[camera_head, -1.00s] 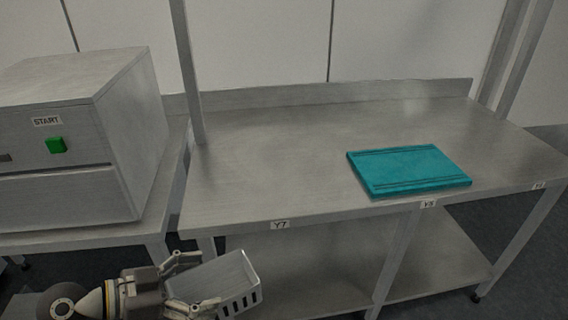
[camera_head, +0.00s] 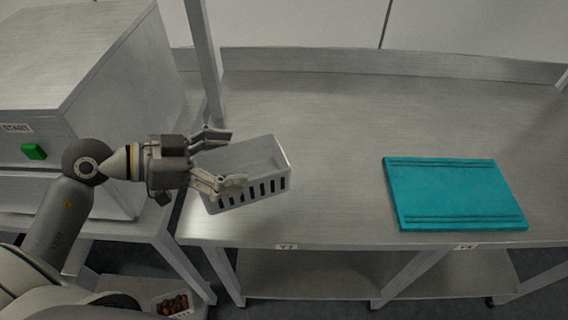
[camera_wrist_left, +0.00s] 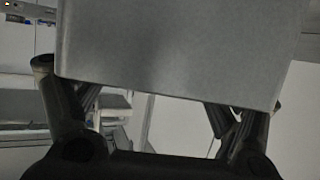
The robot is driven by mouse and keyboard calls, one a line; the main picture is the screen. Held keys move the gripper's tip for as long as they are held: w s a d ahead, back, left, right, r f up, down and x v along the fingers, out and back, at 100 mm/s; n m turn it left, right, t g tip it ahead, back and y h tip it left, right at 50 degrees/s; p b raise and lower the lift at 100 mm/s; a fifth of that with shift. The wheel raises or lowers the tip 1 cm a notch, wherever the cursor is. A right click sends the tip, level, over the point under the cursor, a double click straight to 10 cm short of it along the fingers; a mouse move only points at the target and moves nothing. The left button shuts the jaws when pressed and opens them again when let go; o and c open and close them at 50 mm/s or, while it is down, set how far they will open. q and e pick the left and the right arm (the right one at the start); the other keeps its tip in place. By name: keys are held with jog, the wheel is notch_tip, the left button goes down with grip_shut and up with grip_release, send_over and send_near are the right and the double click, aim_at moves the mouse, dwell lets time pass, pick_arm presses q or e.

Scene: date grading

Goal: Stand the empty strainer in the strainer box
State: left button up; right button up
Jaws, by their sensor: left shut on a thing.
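My left gripper (camera_head: 222,160) is shut on a light grey slotted box (camera_head: 262,190) in the head view. The box looks like a strainer, with a row of vertical slots along its front side. It looks empty, though its inside shows only in part. It is over the left front part of the steel table; whether it touches the top I cannot tell. In the left wrist view the same box (camera_wrist_left: 180,45) fills the upper middle between the fingers. No strainer box is clearly identifiable. My right gripper is not in view.
A teal board (camera_head: 455,194) lies on the steel table (camera_head: 330,130), right of the strainer. A grey machine with a green button (camera_head: 34,152) stands at the left. An upright post (camera_head: 203,60) rises behind the gripper. A container with dark reddish items (camera_head: 172,304) is low at the bottom left.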

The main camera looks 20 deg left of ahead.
aim_at(275, 159)
pick_arm(q)
jog(key=w, duration=0.1)
jog(key=w+d+f, duration=0.1)
jog(key=shift+w+d+p, duration=0.3)
jog(key=w, duration=0.1)
jog(key=w+d+f, duration=0.1)
jog(key=w+d, duration=0.1)
jog(key=shift+f+p, duration=0.25)
jog(key=shift+p, duration=0.1)
jog(key=w+f, duration=0.1)
jog(key=w+d+f, duration=0.1)
jog(key=f, duration=0.1)
jog(key=w+d+f, duration=0.1)
jog(key=f, duration=0.1)
jog(key=shift+w+d, duration=0.1)
jog(key=shift+w, duration=0.25)
jog(key=shift+w+d+f, duration=0.1)
jog(key=shift+w+f, duration=0.05)
jog(key=shift+f, duration=0.15)
jog(key=f, duration=0.3)
jog(key=shift+w+d, duration=0.2)
jog(key=shift+w, duration=0.1)
jog(key=shift+f, duration=0.45)
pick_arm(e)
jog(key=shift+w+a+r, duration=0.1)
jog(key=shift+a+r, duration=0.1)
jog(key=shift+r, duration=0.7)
pick_arm(q)
jog(key=o, duration=1.2)
jog(key=shift+f, duration=0.2)
